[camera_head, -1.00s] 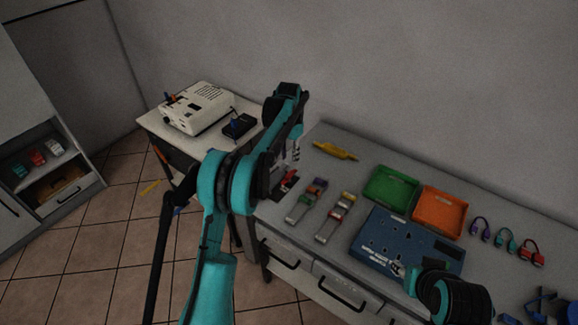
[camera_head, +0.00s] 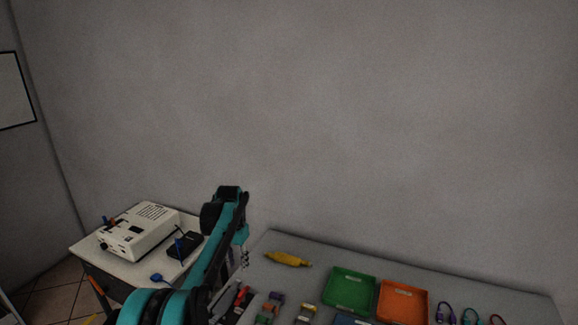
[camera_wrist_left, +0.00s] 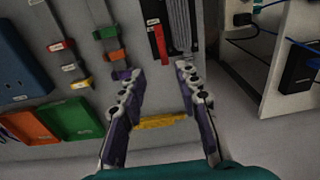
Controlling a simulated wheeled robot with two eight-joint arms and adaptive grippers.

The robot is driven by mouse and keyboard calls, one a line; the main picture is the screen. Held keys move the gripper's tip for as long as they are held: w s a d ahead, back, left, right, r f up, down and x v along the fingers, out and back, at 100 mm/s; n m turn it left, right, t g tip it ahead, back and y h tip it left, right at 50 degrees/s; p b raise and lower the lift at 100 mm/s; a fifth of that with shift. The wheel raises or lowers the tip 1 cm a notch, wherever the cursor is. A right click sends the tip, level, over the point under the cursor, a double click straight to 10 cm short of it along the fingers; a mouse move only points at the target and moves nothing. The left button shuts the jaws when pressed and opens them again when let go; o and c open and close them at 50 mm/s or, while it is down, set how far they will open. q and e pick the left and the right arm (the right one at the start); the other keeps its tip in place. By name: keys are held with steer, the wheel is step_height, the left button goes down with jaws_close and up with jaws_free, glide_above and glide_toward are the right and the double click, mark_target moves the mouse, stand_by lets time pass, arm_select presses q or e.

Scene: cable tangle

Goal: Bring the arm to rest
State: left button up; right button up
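My left arm (camera_head: 215,255) comes up from the bottom of the head view, its elbow near the bottom edge. Its wrist end is raised at the left end of the workbench (camera_head: 330,258). My left gripper (camera_wrist_left: 158,72) shows in the left wrist view with its two purple-grey fingers spread apart and nothing between them. In the head view the gripper (camera_head: 243,256) is small and partly hidden by the arm. A yellow object (camera_wrist_left: 160,121) lies below the fingers on the bench, apart from them. My right gripper is outside both current views.
A side table holds a cream-coloured device (camera_head: 138,232) and a black box (camera_head: 186,245). The bench carries a yellow object (camera_head: 288,258), a green tray (camera_head: 349,307), an orange tray (camera_head: 403,302) and several cable loops (camera_head: 445,314). Blank wall stands behind.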

arm_select(q)
steer(key=s+d+r+n+t, duration=0.1)
steer(key=s+r+t, duration=0.1)
steer(key=s+r, duration=0.5)
steer(key=s+d+r+n+t, duration=0.1)
steer(key=s+r, duration=0.2)
steer(key=s, duration=0.7)
steer(key=s+f+n+t, duration=0.1)
steer(key=s+f+t, duration=0.1)
steer(key=s, duration=0.7)
steer(key=s+f+n+t, duration=0.1)
steer(key=s+f, duration=0.4)
steer(key=s, duration=0.5)
steer(key=shift+d+f+t, duration=0.2)
steer(key=shift+f+t, duration=0.05)
steer(key=shift+t, duration=0.15)
